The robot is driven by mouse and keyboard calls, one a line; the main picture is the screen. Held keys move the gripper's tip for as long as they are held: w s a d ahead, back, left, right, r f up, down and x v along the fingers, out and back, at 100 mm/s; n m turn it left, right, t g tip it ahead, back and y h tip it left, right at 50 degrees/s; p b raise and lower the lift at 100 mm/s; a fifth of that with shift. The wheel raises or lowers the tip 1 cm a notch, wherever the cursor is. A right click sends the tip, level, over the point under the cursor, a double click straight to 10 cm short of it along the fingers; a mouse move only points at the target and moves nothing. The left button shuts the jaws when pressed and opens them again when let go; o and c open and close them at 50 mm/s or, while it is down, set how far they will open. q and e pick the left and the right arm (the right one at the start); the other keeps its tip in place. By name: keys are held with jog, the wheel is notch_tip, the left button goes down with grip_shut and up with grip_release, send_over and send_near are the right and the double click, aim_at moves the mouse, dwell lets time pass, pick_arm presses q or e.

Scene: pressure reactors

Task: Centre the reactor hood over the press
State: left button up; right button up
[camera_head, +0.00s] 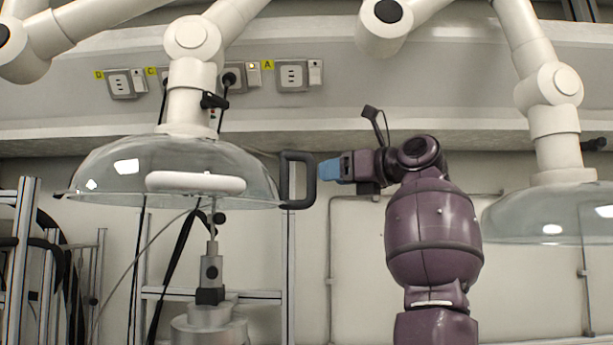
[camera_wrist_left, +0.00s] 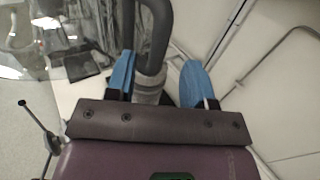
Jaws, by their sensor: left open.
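The reactor hood (camera_head: 110,170) is a clear dome on a white jointed arm, with a white bar on its front. Its dark loop handle (camera_head: 297,180) sticks out at the right rim. The press (camera_head: 209,325), a metal cylinder with an upright stem, stands below the hood; its stem appears right of the dome's middle. My left gripper (camera_head: 329,169) has blue fingertips just right of the handle. In the left wrist view, the open gripper (camera_wrist_left: 160,78) has the handle (camera_wrist_left: 157,35) between its fingers, slightly nearer the left one. Contact is unclear. My right gripper is out of view.
A second clear hood (camera_head: 545,215) hangs at the right. Metal frames (camera_head: 20,260) with dark hoses stand at the left. Sockets (camera_head: 292,76) line the wall panel behind.

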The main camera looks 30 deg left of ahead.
aim_at(312, 180)
pick_arm(q)
jog(key=a+p, duration=0.1)
jog(key=a, duration=0.7)
jog(key=shift+w, duration=0.2)
jog(key=shift+c, duration=0.2)
grip_shut()
